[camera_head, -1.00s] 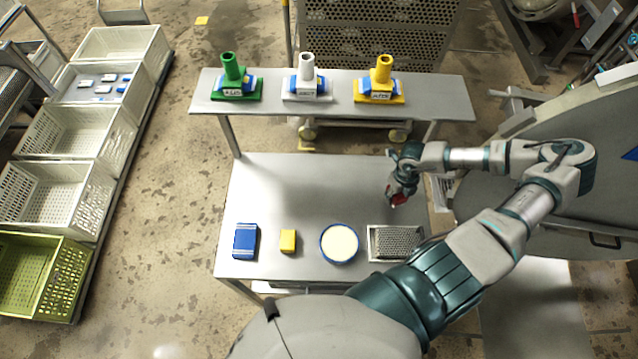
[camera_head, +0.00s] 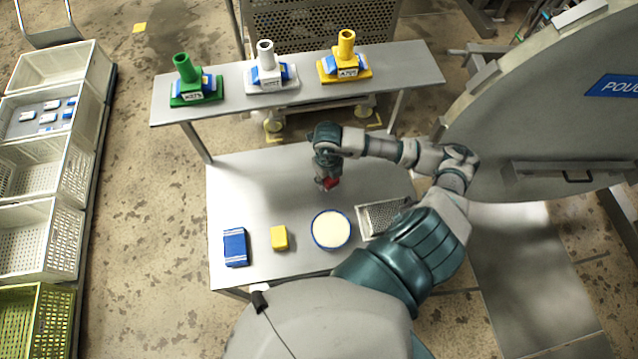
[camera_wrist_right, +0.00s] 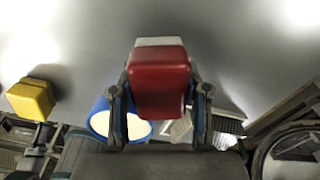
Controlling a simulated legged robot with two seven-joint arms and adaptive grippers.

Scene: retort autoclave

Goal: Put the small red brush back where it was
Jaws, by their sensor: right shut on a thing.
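The small red brush (camera_head: 330,183) is in my right gripper (camera_head: 326,177), held above the middle of the steel table, behind the round blue-rimmed dish. In the right wrist view the red brush (camera_wrist_right: 160,84), with a pale strip along its top, sits between the two fingers of the right gripper (camera_wrist_right: 160,100), which is shut on it. The table surface under it looks bare. My left gripper is not in view.
On the table (camera_head: 250,180) stand a blue pack (camera_head: 235,248), a yellow block (camera_head: 279,238), a blue-rimmed dish (camera_head: 331,230) and a perforated metal tray (camera_head: 380,218). A raised shelf (camera_head: 222,105) behind holds green, white and yellow stands. A large round door (camera_head: 540,120) is at right.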

